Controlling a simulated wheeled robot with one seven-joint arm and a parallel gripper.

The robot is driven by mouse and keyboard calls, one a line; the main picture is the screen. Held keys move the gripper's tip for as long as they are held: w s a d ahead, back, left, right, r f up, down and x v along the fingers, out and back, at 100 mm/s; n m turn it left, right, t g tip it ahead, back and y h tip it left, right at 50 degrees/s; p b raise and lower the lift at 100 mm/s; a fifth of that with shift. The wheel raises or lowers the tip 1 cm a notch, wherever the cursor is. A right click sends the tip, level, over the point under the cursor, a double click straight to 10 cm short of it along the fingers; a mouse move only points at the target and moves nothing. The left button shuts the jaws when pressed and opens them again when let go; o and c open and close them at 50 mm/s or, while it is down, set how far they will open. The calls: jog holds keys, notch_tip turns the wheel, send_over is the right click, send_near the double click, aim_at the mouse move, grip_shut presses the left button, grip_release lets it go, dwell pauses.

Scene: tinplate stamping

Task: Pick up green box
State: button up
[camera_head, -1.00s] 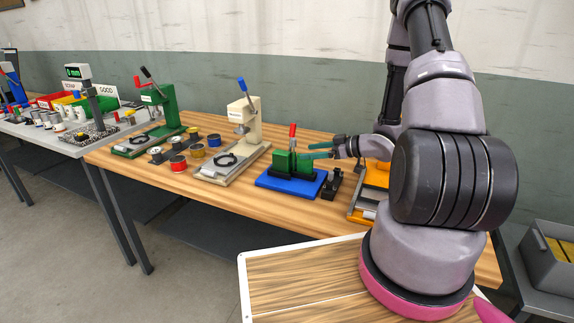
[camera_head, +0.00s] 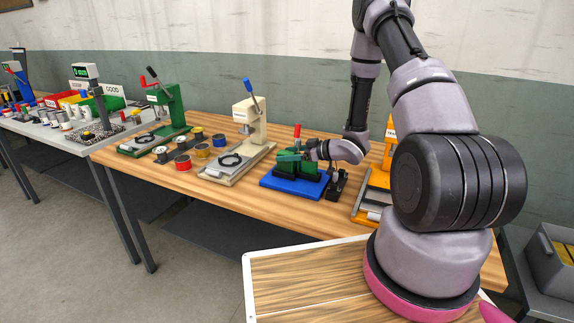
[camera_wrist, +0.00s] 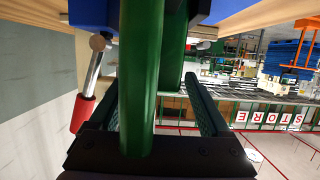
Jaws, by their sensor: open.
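A green bin (camera_head: 105,106) stands on the grey table at the far left, under the GOOD sign. It is the green box-shaped container I see; it is partly hidden by things in front of it. My gripper (camera_head: 290,157) is far from it, at the green clamp fixture (camera_head: 283,168) with a red lever on a blue base. In the wrist view my gripper (camera_wrist: 160,105) is open, its fingers on either side of the fixture's green parts (camera_wrist: 141,60). I cannot tell whether they touch.
The blue base (camera_head: 272,180) and red lever (camera_head: 297,131) are close to my gripper. A cream press (camera_head: 250,122), a green press (camera_head: 168,105) and several cans stand to the left on the wooden table (camera_head: 250,212). An orange press (camera_head: 378,177) stands to the right.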

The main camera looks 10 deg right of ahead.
grip_shut()
jog(key=shift+r, duration=0.1)
